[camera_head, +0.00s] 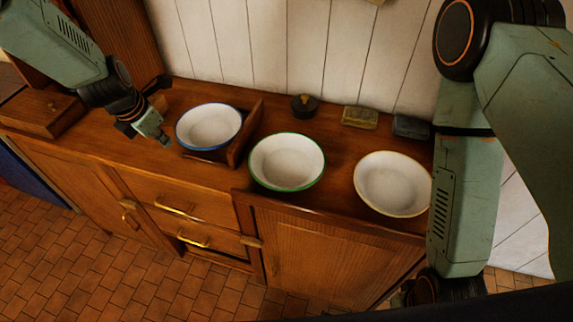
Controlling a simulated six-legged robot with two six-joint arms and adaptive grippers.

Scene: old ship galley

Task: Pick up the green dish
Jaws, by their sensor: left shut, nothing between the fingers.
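The green dish (287,163) is a white bowl with a green rim. It sits upright and empty near the front edge of the wooden counter, in the middle of the head view. My left gripper (163,141) is shut and empty over the counter at the left. It is left of the blue-rimmed dish and well apart from the green one. My right arm comes down at the right side of the view. Its lower end is dark and partly cut off near the bottom edge, so its fingers do not show clearly.
A blue-rimmed dish (209,127) stands in a wooden holder (247,136) just left of the green dish. A cream-rimmed dish (391,184) is to the right. A dark round pot (304,106), a yellowish block (360,117) and a dark block (411,127) sit along the wall.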

